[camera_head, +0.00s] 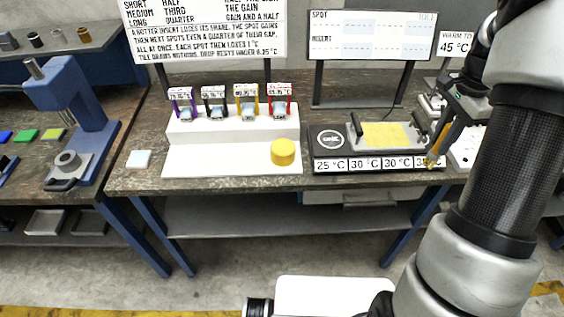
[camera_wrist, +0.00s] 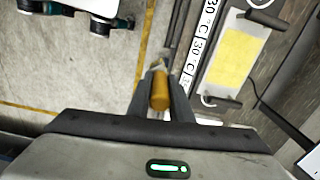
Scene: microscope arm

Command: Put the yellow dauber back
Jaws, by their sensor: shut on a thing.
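My gripper (camera_wrist: 160,95) is shut on the yellow dauber (camera_wrist: 160,92), a small orange-yellow cylinder between the two fingers. In the head view my gripper (camera_head: 440,145) is at the right end of the dark warming plate, with the dauber (camera_head: 432,161) low at the plate's front edge. Whether the dauber touches anything is not clear. A white stepped stand (camera_head: 185,155) at the middle of the bench carries purple, black, yellow and red brackets, each with a label. The yellow bracket (camera_head: 257,103) is third from the left. A round yellow pot (camera_head: 283,152) sits on the stand's lower step.
The dark plate (camera_head: 310,150) bears a yellow sheet (camera_head: 387,135), two upright handles and temperature labels along its front. Boards stand behind on posts. A blue press (camera_head: 75,90) is on the left bench. A pale square (camera_head: 139,159) lies left of the stand.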

